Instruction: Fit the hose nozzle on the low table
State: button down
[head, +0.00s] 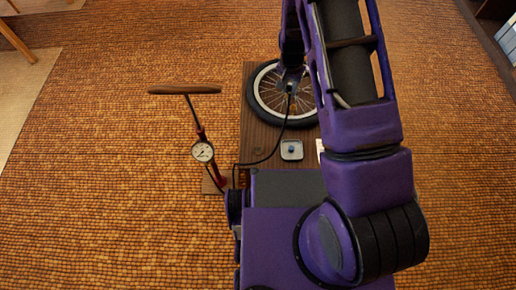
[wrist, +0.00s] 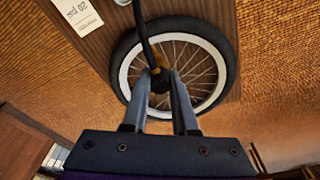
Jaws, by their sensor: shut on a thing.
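The low table (head: 250,135) is a dark wooden board carrying a spoked wheel (head: 253,93) with a black tyre and pale rim. The wheel also shows in the wrist view (wrist: 229,60). My gripper (wrist: 160,76) is shut on the hose nozzle (wrist: 154,70), a small dark piece at the end of the black hose (wrist: 142,32). In the head view my gripper (head: 291,87) and the nozzle appear over the wheel's middle. The fingers partly hide the nozzle; I cannot tell whether it touches a valve.
A floor pump (head: 190,108) with a wooden handle and a round gauge (head: 202,152) stands left of the table; the hose runs from it. A small dish (head: 291,158) with a blue item lies on the table. A "20 psi" card (wrist: 78,13) lies near the wheel.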

jog(key=s+a+p, duration=0.1)
jog(key=s+a, duration=0.9)
jog(key=s, duration=0.2)
jog(key=shift+s+a+p, duration=0.15)
jog(key=shift+a+p, duration=0.15)
jog(key=shift+p, duration=0.1)
dwell(0.6)
jog(key=shift+f, duration=0.1)
jog(key=b, duration=0.5)
send_over(259, 148)
notch_tip(259, 148, down, 6)
jog(key=shift+a+f, duration=0.15)
jog(key=shift+f, duration=3.8)
jog(key=shift+f, duration=1.35)
jog(key=c, duration=0.6)
grip_release()
jog(key=shift+r, duration=0.1)
jog(key=r+p, duration=0.1)
jog(key=r, duration=0.4)
jog(key=s+a+r+p, duration=0.1)
jog(key=r, duration=0.5)
jog(key=s+r+p, duration=0.1)
jog(key=r, duration=0.5)
jog(key=shift+s+a, duration=0.1)
jog(key=shift+a, duration=0.1)
